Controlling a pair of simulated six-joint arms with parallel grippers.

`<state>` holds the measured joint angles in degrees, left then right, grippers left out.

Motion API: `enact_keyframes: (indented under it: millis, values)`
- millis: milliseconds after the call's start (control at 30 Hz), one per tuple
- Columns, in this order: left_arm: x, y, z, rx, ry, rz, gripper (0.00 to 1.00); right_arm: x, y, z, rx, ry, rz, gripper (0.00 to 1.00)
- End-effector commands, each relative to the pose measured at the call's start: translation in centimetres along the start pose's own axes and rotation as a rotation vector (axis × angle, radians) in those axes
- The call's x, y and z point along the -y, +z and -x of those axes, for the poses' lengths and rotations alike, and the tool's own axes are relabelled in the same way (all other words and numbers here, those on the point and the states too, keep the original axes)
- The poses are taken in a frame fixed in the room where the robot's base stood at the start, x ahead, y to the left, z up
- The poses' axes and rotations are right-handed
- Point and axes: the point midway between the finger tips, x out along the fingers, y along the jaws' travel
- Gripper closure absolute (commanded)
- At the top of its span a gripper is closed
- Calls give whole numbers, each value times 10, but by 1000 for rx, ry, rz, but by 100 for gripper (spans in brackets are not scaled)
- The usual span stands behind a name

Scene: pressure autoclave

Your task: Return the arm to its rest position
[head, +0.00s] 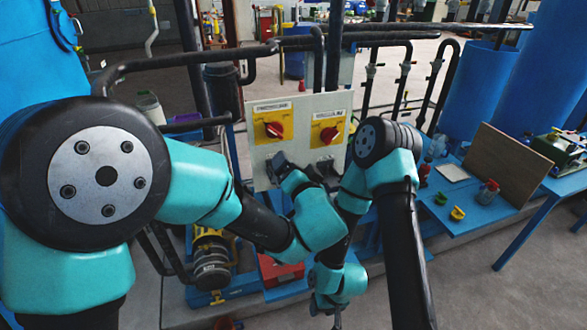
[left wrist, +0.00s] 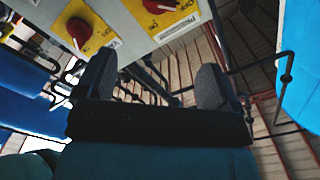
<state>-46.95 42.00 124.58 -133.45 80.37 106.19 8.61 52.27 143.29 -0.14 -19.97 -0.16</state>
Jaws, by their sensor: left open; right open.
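In the head view my left arm reaches in from the left and bends up toward the grey control panel (head: 290,108). My left gripper (head: 303,166) is open in front of the panel's lower part, below two red rotary switches (head: 273,129) on yellow plates. In the left wrist view the fingers of the left gripper (left wrist: 155,88) are spread with nothing between them. The panel (left wrist: 135,40) shows at the upper left there. My right arm bends down behind the left arm. My right gripper (head: 326,305) is low near the bottom centre, open, partly hidden by its wrist.
A blue table (head: 470,213) at the right holds a brown board (head: 500,165), a red-capped bottle (head: 488,192) and small yellow and green items. A pump (head: 211,260) and a red box (head: 281,271) sit below the panel. Dark pipes run around the panel; blue tanks stand at both sides.

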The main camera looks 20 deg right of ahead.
Motion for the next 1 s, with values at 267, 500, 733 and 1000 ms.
enact_keyframes:
  millis: [267,500,733,1000]
  values:
    - [0,0,1,0,0,0,13,0,0,0,0,0,0,57]
    - [0,5,-2,16,3,-8,13,0,0,0,0,0,0,57]
    - [-5,71,-24,233,69,-102,13,0,0,0,0,0,0,57]
    - [-13,228,-34,722,307,-234,13,0,0,0,0,0,0,57]
